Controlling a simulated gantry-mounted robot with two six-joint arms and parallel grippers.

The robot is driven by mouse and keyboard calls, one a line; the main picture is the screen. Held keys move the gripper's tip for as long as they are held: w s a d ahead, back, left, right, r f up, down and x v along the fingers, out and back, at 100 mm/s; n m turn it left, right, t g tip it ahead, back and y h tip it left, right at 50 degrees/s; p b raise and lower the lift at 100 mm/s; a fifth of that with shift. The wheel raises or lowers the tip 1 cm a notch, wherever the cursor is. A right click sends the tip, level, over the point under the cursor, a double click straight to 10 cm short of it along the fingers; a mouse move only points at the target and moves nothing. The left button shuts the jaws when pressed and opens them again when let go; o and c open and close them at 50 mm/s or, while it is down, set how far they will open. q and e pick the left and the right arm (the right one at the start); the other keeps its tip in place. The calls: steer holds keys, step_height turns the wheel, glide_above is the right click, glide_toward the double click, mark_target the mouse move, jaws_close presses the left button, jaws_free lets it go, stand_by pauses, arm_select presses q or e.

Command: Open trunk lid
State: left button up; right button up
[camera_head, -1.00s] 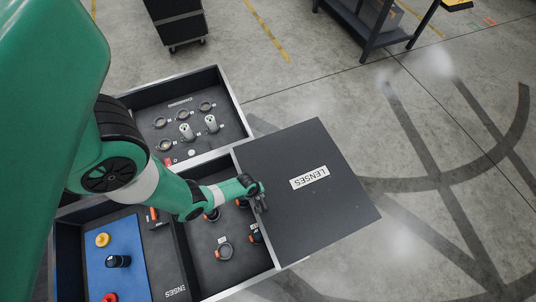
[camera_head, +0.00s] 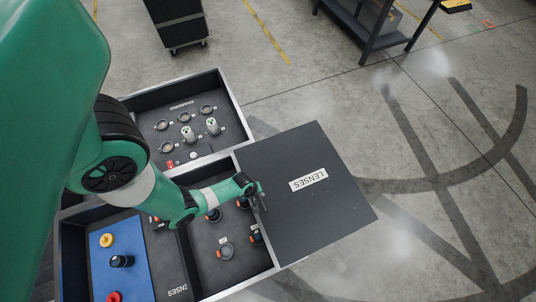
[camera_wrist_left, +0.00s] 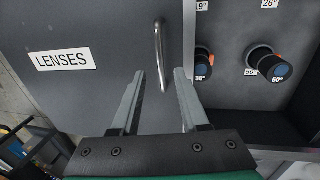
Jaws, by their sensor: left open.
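The dark trunk lid (camera_head: 305,215) with a white LENSES label (camera_head: 308,179) lies over the right side of the trunk and sticks out past it. In the left wrist view the lid (camera_wrist_left: 90,95) fills the left half, with a metal bar handle (camera_wrist_left: 160,55) near its edge. My left gripper (camera_head: 262,199) is at the lid's left edge. In the left wrist view the gripper (camera_wrist_left: 160,75) is open, its fingers on either side of the handle's line, with nothing clearly held. My right gripper is out of view.
The open lens compartment (camera_head: 203,271) holds several lenses, including one marked 50 (camera_wrist_left: 281,70). A blue insert (camera_head: 133,247) holds colored knobs at the left. Another open compartment (camera_head: 229,141) lies behind. A black cart (camera_head: 176,22) and a table (camera_head: 368,40) stand farther back on open floor.

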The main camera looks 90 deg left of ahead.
arm_select(q)
step_height(320, 180, up, 6)
steer(key=s+p, duration=0.1)
steer(key=p, duration=0.1)
steer(key=shift+d+r, duration=0.2)
steer(key=shift+r, duration=0.05)
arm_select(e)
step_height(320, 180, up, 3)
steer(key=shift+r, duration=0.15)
arm_select(q)
steer(key=shift+s, duration=0.1)
